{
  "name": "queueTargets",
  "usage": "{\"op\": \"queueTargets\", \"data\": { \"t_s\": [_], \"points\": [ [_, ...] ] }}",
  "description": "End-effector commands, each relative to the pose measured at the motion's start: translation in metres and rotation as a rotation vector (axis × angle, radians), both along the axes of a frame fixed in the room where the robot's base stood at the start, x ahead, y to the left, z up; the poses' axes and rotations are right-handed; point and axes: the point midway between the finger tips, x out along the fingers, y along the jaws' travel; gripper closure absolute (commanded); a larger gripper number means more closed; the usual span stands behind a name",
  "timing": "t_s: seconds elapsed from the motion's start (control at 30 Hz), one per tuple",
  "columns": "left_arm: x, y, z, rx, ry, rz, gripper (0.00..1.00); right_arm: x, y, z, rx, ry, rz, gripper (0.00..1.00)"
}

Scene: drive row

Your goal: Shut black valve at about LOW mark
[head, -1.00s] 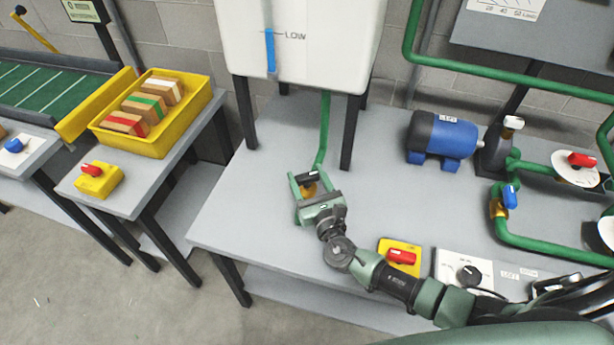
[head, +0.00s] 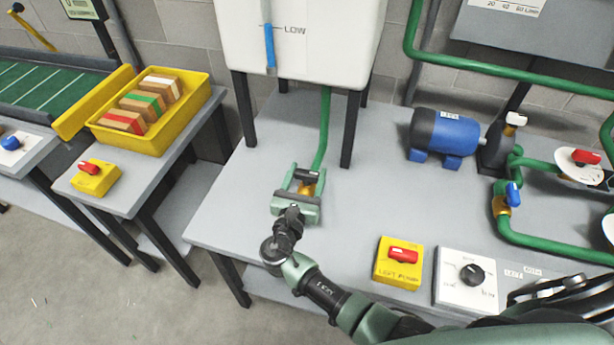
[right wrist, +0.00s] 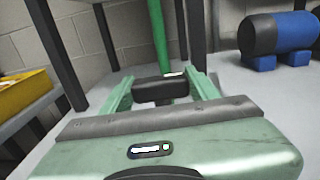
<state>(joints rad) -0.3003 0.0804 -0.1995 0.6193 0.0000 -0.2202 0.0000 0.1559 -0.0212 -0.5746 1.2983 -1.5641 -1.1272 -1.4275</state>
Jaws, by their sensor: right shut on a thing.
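The black valve handle (head: 306,175) sits on a brass-coloured body (head: 309,189) at the lower end of the green pipe (head: 324,130) under the white tank (head: 300,60). The handle lies across the pipe's line. My right gripper (head: 306,179) is shut on the handle, with one finger at each end. The right wrist view shows the handle (right wrist: 160,90) between the two green fingers. The blue level strip (head: 270,50) on the tank reaches up to about the LOW mark (head: 294,30). My left gripper is not in view.
A yellow switch box (head: 384,274) with a red knob and a white dial panel (head: 452,290) stand near the table's front edge. A blue motor (head: 445,137) is to the right. Black tank legs (head: 349,130) stand close behind the valve.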

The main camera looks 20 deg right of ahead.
Motion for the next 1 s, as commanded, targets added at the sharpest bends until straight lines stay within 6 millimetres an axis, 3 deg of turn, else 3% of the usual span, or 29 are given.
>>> {"op": "queueTargets", "data": {
  "t_s": [0.6, 0.63, 0.7, 1.0],
  "points": [
    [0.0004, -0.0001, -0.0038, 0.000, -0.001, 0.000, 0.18, 0.0001, -0.0003, 0.0010, -0.001, -0.002, -0.051, 0.80],
    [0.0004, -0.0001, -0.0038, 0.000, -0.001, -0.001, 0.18, 0.0002, -0.0004, 0.0010, -0.001, -0.002, -0.051, 0.34],
    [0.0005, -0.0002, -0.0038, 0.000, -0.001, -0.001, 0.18, 0.0003, -0.0003, 0.0010, -0.001, -0.002, -0.051, 0.18],
    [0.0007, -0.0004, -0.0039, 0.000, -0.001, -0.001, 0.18, -0.0003, 0.0002, 0.0003, -0.001, -0.001, -0.049, 0.18]
  ]
}}
